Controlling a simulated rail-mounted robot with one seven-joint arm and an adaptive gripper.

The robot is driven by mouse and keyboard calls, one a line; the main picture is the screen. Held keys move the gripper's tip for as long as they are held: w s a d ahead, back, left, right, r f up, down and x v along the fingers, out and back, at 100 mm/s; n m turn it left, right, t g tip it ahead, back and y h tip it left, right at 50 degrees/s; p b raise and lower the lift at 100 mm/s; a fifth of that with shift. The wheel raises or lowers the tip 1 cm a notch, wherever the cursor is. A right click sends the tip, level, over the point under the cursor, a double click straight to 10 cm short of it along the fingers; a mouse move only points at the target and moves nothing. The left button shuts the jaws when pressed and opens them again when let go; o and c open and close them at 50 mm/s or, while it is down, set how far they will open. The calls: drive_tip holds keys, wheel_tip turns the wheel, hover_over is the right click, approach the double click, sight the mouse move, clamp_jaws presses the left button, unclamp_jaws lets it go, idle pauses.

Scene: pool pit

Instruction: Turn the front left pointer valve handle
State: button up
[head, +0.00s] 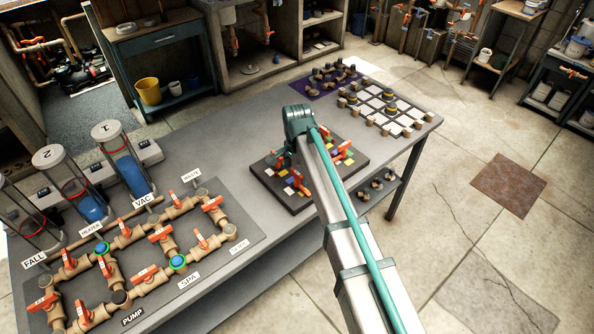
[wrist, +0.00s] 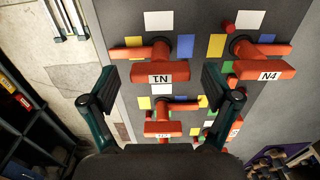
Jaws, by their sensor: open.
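A dark board (head: 288,203) with several red-orange pointer valve handles and colored patches lies on the grey table. Its front left handle (head: 297,184) shows beside my arm. In the wrist view I take it to be the upper left handle (wrist: 157,53), labelled seemingly N1, with a white patch above, yellow to its left and blue to its right. My gripper (wrist: 160,103) is open above the board. The fingers stand apart, empty, lower in the picture than this handle. Another handle (wrist: 168,128) shows between them.
A handle labelled N4 (wrist: 262,57) stands to the right. A pipe panel (head: 222,258) with several red handles fills the table's left. A purple mat (head: 306,88) and a tile board (head: 378,90) lie behind. Bare table (head: 222,130) separates the boards.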

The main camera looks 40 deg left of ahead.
drive_tip(key=c, duration=1.1)
drive_tip(key=shift+c, duration=0.2)
drive_tip(key=shift+n, duration=0.3)
drive_tip(key=n+b, duration=0.1)
drive_tip(key=n, duration=0.2)
drive_tip(key=shift+n+b, duration=0.3)
drive_tip(key=n+b, duration=0.1)
drive_tip(key=n, duration=0.3)
drive_tip(key=n+b, duration=0.1)
drive_tip(key=n, duration=0.8)
drive_tip(key=shift+n+b, duration=0.35)
drive_tip(key=shift+n, duration=0.05)
